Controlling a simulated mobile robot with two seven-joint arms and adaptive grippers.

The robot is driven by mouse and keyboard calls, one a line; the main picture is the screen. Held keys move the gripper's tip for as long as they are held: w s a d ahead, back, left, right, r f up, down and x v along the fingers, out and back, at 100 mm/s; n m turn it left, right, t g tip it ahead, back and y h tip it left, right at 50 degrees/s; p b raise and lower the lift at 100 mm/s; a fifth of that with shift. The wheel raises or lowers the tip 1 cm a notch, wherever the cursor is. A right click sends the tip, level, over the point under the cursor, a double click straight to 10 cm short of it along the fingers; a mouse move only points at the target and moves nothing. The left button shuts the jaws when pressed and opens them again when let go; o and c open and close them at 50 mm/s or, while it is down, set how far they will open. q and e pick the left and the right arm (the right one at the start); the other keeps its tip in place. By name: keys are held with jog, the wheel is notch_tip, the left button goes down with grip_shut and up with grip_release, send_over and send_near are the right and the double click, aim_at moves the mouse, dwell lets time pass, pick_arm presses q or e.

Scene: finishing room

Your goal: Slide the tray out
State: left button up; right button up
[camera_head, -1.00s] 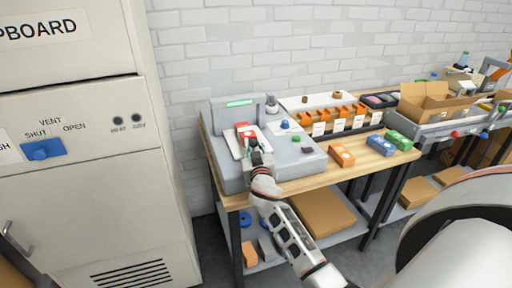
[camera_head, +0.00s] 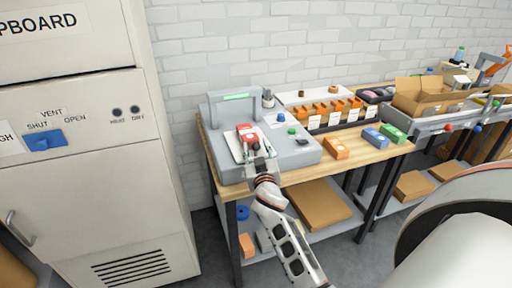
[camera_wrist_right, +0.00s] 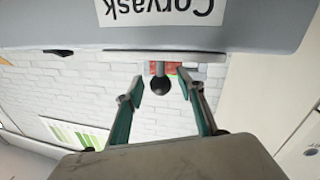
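The pale tray (camera_head: 236,148) lies in the grey machine (camera_head: 305,150) on the wooden table and sticks out toward its front edge. A red block (camera_head: 247,135) sits on the tray. In the right wrist view, which is upside down, a black ball knob (camera_wrist_right: 160,87) stands out from the machine's front, with red (camera_wrist_right: 173,67) behind it. My right gripper (camera_head: 255,150) is at the tray's front end. In the wrist view its two fingers (camera_wrist_right: 163,95) are spread, one on each side of the knob, with gaps between. My left gripper is not in view.
A tall cream cabinet (camera_head: 95,200) stands close on the left. Orange (camera_head: 335,149), blue (camera_head: 375,138) and green (camera_head: 392,133) boxes lie on the table to the right, by a rack of orange bins (camera_head: 325,112). Cardboard boxes (camera_head: 320,205) are on the shelf below.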

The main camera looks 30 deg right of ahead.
jog(key=v, duration=0.7)
jog(key=shift+s, duration=0.15)
jog(key=shift+a, duration=0.1)
dwell(0.5)
